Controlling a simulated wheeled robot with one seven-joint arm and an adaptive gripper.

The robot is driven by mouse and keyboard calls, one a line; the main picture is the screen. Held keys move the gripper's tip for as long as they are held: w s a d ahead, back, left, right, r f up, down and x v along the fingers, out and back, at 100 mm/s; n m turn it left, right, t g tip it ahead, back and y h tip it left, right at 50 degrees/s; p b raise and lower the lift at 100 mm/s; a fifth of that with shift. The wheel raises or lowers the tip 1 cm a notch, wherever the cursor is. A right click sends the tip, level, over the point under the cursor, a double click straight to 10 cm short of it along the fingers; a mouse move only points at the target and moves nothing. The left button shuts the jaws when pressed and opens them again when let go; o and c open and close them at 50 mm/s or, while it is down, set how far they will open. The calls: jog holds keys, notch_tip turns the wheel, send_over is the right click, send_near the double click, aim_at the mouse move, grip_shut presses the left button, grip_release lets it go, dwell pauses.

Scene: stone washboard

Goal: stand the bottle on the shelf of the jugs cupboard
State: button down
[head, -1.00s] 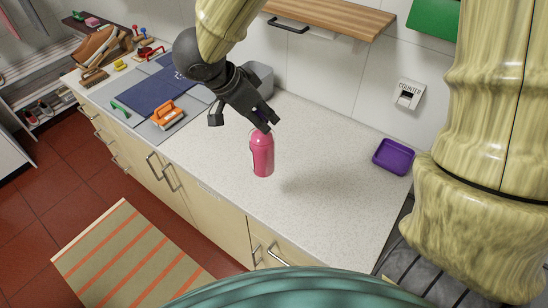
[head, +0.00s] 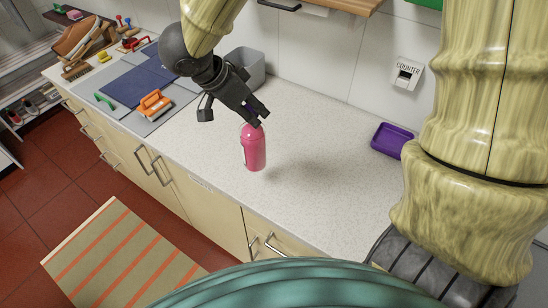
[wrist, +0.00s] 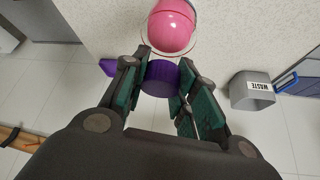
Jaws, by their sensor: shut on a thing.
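The pink bottle (head: 254,148) is upright over the light speckled counter (head: 330,215), near its front edge. I cannot tell whether its base touches the counter. My gripper (head: 257,113) reaches down to its top from the upper left. In the wrist view, my gripper (wrist: 160,85) is shut on a purple cap-like piece (wrist: 160,77), with the bottle's rounded pink top (wrist: 173,27) just beyond the fingertips. No jugs cupboard can be made out for sure; only the underside of a wooden wall unit (head: 350,5) shows at the top.
A purple tray (head: 392,140) lies at the counter's right. A grey waste bin (head: 246,66), an orange-handled tool (head: 155,103) and a blue mat (head: 138,80) are to the left. A "COUNTER" switch plate (head: 407,73) is on the wall.

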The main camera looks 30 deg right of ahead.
notch_tip(320, 180, down, 5)
jog(key=b, duration=0.4)
jog(key=w+d+f+p, duration=0.4)
jog(key=w+d+p, duration=0.2)
jog(key=w+d, duration=0.3)
jog(key=shift+w+d+f+p, duration=0.25)
jog(key=shift+w+f+p, duration=0.15)
jog(key=shift+w, duration=1.5)
jog(key=shift+f, duration=0.15)
jog(key=c, duration=1.1)
grip_release()
